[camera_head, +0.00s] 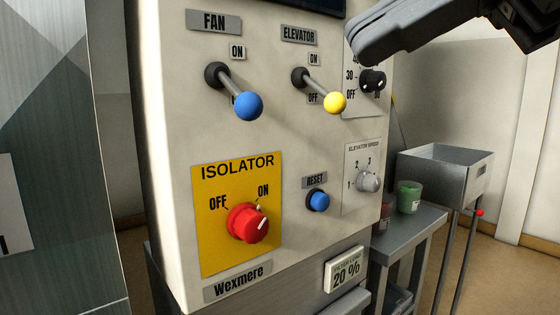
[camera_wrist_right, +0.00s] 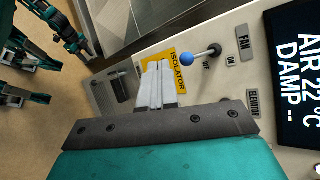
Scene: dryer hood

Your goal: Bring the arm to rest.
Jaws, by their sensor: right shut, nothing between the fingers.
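My right gripper (camera_head: 362,48) reaches in from the upper right of the head view, in front of the panel's upper right corner. It partly covers a dial with a black knob (camera_head: 372,80). In the right wrist view its two grey fingers (camera_wrist_right: 154,85) lie together with nothing between them, and they overlap the yellow isolator plate (camera_wrist_right: 180,65). The fingers look apart from the panel, but I cannot tell the distance.
The control panel (camera_head: 300,145) has a blue-tipped fan lever (camera_head: 248,106), a yellow-tipped elevator lever (camera_head: 335,103), a red isolator knob (camera_head: 248,225), a blue reset button (camera_head: 319,200) and a grey speed knob (camera_head: 369,180). A metal bin (camera_head: 440,175) and side table (camera_head: 410,232) stand right.

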